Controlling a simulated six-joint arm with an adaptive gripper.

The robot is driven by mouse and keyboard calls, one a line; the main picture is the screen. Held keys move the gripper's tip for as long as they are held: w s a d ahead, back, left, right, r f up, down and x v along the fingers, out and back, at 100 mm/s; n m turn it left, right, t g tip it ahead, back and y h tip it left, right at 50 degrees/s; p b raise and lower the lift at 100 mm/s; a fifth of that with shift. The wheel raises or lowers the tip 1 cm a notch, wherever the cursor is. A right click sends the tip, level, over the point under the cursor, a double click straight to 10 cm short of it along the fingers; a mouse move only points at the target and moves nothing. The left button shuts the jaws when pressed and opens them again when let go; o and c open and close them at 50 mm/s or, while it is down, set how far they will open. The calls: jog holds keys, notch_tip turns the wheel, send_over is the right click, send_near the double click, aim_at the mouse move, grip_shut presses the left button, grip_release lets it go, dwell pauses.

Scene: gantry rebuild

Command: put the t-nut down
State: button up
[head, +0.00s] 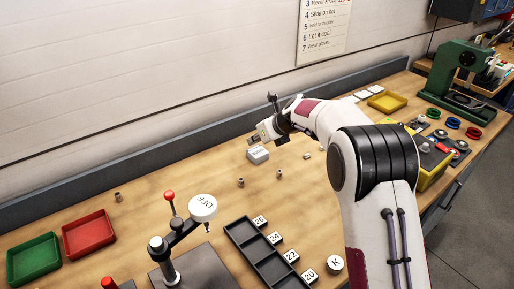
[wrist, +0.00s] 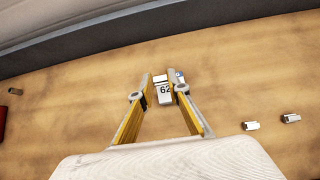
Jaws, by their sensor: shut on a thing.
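My gripper (head: 260,136) is above the far middle of the bench, reaching out from the right. In the wrist view its two yellow-sided fingers (wrist: 163,91) are shut on a small light grey piece (wrist: 160,78), which I take for the t-nut. It is too small to make out its shape. A white block marked 62 (wrist: 165,90) shows between the fingers, close to the piece. The same block (head: 257,155) stands on the bench just below my gripper in the head view. I cannot tell whether the held piece touches the block.
Small metal pieces (head: 240,182) lie scattered on the bench. A black compartment tray (head: 244,232) with numbered labels is in front. Red (head: 89,233) and green (head: 34,259) trays are at the left. A lever press (head: 178,245) with an OFF disc stands at the front. Bare bench surrounds the block.

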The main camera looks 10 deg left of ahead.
jog(key=shift+f, duration=1.85)
jog(key=shift+f, duration=0.15)
jog(key=o, duration=0.9)
jog(key=shift+r, duration=0.2)
jog(key=shift+v, duration=0.85)
jog(key=v, duration=1)
jog(key=shift+s, duration=0.1)
jog(key=shift+r, duration=0.1)
